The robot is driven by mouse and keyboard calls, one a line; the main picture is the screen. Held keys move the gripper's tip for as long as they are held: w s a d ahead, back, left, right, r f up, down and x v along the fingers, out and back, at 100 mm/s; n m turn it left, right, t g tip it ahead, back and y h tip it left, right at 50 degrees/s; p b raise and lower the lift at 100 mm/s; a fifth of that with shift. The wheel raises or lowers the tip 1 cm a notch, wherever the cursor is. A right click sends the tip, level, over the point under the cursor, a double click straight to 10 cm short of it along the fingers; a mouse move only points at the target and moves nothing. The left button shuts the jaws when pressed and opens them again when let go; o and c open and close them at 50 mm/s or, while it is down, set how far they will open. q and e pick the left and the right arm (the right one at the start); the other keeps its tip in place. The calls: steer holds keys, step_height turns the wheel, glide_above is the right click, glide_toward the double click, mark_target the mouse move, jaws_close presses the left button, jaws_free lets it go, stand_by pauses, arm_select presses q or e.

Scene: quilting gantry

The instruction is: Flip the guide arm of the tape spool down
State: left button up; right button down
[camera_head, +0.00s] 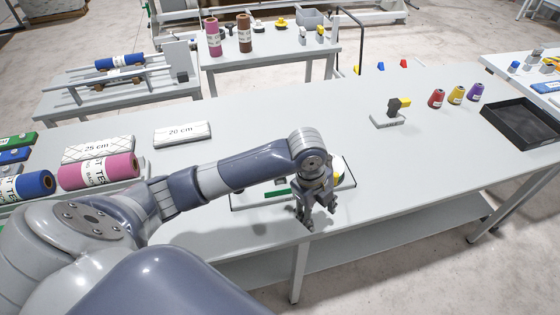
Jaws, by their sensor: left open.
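My left arm comes in from the left, and my left gripper (317,212) points down, open, at the front edge of the long grey table. It is in front of a white, dark-edged tray (347,172) holding a yellow part (338,176) and a green strip (276,192). My arm and gripper hide much of this tray. I cannot tell which of these is the tape spool, and no guide arm shows clearly. My right gripper is not in view.
Red, yellow and purple thread cones (457,95) and a black tray (518,122) stand at the right. Pink (97,171) and blue rolls lie at the left, near white blocks marked 25 cm (97,149) and 20 cm (182,133). The table's middle back is clear.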

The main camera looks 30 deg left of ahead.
arm_select(q)
steer(key=w+a+r+m, duration=0.1)
steer(key=w+a+r, duration=0.1)
steer(key=a+r, duration=0.2)
steer(key=w+a+r+m+g+y, duration=0.1)
steer(key=w+a+r+m, duration=0.1)
steer(key=a+r, duration=0.3)
steer(key=w+a+r+m, duration=0.2)
steer(key=a+r, duration=0.2)
steer(key=a, duration=0.2)
steer(key=shift+a+r+y, duration=0.1)
steer(key=shift+r+y, duration=0.2)
steer(key=shift+r, duration=0.1)
steer(key=shift+f, duration=0.35)
step_height(320, 180, down, 8)
steer(key=shift+f+p, duration=0.25)
steer(key=shift+p, duration=0.95)
steer(key=shift+f, duration=0.7)
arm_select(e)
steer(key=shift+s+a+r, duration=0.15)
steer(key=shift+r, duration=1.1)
arm_select(q)
jaws_close()
steer(key=shift+w, duration=0.1)
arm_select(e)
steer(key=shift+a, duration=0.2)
